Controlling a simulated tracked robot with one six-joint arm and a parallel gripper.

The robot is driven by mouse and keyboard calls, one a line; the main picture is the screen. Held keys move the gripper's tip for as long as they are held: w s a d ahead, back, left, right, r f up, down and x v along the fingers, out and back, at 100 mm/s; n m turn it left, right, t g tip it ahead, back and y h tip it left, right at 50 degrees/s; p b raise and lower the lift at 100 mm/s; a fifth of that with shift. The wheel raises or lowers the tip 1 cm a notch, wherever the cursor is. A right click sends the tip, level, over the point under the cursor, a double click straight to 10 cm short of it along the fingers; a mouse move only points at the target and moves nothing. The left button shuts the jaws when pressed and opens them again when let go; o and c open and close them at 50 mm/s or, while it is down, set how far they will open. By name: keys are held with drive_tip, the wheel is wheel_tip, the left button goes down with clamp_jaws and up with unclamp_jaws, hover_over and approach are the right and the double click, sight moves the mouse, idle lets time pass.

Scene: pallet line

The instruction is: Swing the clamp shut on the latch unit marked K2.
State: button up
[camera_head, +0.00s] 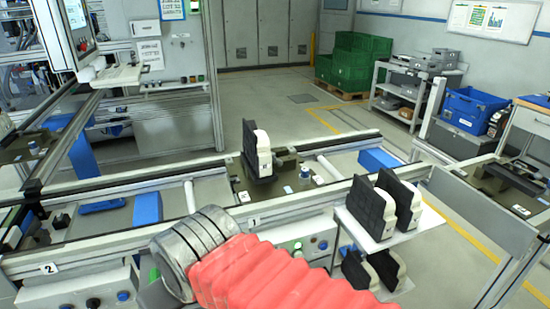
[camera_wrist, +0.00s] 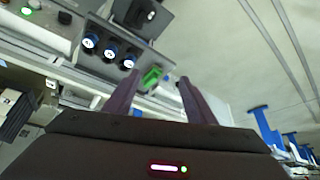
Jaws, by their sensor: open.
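In the head view, a black block with a pale side and a small label (camera_head: 261,153) stands upright on a dark fixture on the near conveyor. I cannot read K2 on it or anywhere else, so I cannot tell which unit is the latch unit, nor make out its clamp. My gripper (camera_wrist: 157,78) is open in the wrist view, its two dark fingers apart. A small bright green part (camera_wrist: 152,77) shows between the fingertips; I cannot tell its distance. In the head view my red-sleeved arm reaches in from the bottom, and my fingers are hidden.
Several blue-topped knobs (camera_wrist: 110,50) sit on a grey panel in the wrist view. In the head view, more black blocks (camera_head: 374,207) stand on a white shelf at the right. A blue crate (camera_head: 472,108) and green crates (camera_head: 352,62) are farther back. Open floor lies behind the conveyor.

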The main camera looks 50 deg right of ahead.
drive_tip(key=shift+w+a+f+m+g+y, duration=0.1)
drive_tip(key=shift+w+f+m+g+y, duration=0.15)
drive_tip(key=shift+f+m, duration=0.3)
drive_tip(key=c, duration=0.3)
drive_tip(key=w+m+y, duration=0.1)
drive_tip(key=m, duration=0.1)
drive_tip(key=w+f+m+y, duration=0.1)
drive_tip(key=m+g+y, duration=0.1)
drive_tip(key=m, duration=0.1)
drive_tip(key=shift+w+a+f+m, duration=0.25)
drive_tip(key=shift+w+f+m, duration=0.1)
drive_tip(key=shift+w+f, duration=0.05)
drive_tip(key=shift+c, duration=1.2)
drive_tip(key=w+d+m+t+y, duration=0.4)
drive_tip(key=w+d+m+t, duration=0.3)
drive_tip(key=w+d+m, duration=0.8)
drive_tip(key=s+d+m+t+h, duration=0.1)
drive_tip(key=d+m+t+h, duration=0.45)
drive_tip(key=d+m, duration=1.05)
drive_tip(key=s+d+f+m+h, duration=0.2)
drive_tip(key=s+d+h, duration=0.1)
drive_tip(key=d, duration=0.7)
drive_tip(key=s+d+f+m+h, duration=0.1)
drive_tip(key=s+d+h, duration=0.3)
drive_tip(key=d, duration=0.6)
drive_tip(key=shift+s+f+m+t+h, duration=0.3)
drive_tip(key=shift+s+f+m, duration=0.05)
drive_tip(key=shift+f+m, duration=0.05)
